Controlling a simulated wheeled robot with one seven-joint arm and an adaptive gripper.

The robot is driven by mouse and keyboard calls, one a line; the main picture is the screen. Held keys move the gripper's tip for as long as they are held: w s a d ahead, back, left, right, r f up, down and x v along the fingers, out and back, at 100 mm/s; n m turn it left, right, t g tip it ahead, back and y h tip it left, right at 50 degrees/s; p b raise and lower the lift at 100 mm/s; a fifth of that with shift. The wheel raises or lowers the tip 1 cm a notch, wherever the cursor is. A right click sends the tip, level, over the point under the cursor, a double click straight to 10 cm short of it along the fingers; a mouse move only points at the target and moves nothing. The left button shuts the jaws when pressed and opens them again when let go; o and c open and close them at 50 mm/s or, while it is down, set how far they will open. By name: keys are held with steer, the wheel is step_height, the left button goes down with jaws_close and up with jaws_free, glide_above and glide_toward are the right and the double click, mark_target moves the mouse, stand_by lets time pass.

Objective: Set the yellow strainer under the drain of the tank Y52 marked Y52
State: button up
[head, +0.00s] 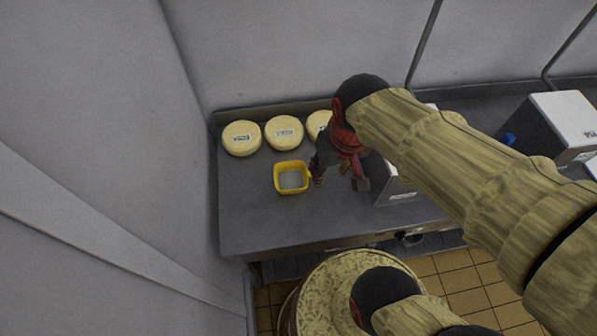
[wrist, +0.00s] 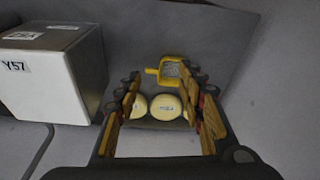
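The yellow strainer (head: 291,178) is a square cup with a grey mesh floor, upright on the grey counter. Its short handle points right, toward my gripper (head: 340,182). In the wrist view the strainer (wrist: 172,75) shows beyond my fingertips. My gripper (wrist: 163,88) is open and empty, its fingers spread apart, close to the strainer's right side in the head view. A grey-white tank (head: 397,190) is partly hidden behind my gripper and arm. Another tank (head: 550,122) stands at the far right with an unreadable tag. One tank (wrist: 50,75) in the wrist view reads Y57. I cannot read Y52 anywhere.
Three pale cheese wheels (head: 284,133) with labels stand along the back of the counter (head: 250,215). A blue item (head: 509,139) sits beside the far right tank. A round-topped barrel (head: 330,285) stands in front of the counter. The counter's front left is clear.

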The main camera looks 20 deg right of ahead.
mark_target(298, 178)
steer(key=w+d+f+n+g+p, duration=0.1)
steer(key=w+f+n+p, duration=0.1)
steer(key=w+f+n, duration=0.2)
steer(key=w+d+f+n+p, duration=0.2)
steer(key=w+f+n, duration=0.3)
steer(key=f, duration=0.6)
steer(key=w+d+f+n+g+p, duration=0.1)
steer(key=w+d+f+n+p, duration=0.1)
steer(key=w+f+n, duration=0.3)
steer(key=shift+w+f+g, duration=0.15)
steer(key=shift+w+f, duration=0.2)
steer(key=shift+f, duration=0.3)
steer(key=shift+w+f+g, duration=0.15)
steer(key=shift+w+f, duration=0.15)
steer(key=shift+f, duration=0.35)
steer(key=shift+w+d+n, duration=0.1)
steer(key=shift+w+n, duration=0.15)
steer(key=shift+n, duration=0.65)
step_height(298, 178, down, 2)
steer(key=shift+f, duration=0.1)
steer(key=f, duration=0.3)
steer(key=f+b, duration=0.1)
steer(key=f, duration=0.1)
steer(key=shift+w+a+f, duration=0.3)
steer(key=shift+w+a, duration=0.1)
steer(key=c, duration=0.4)
jaws_close()
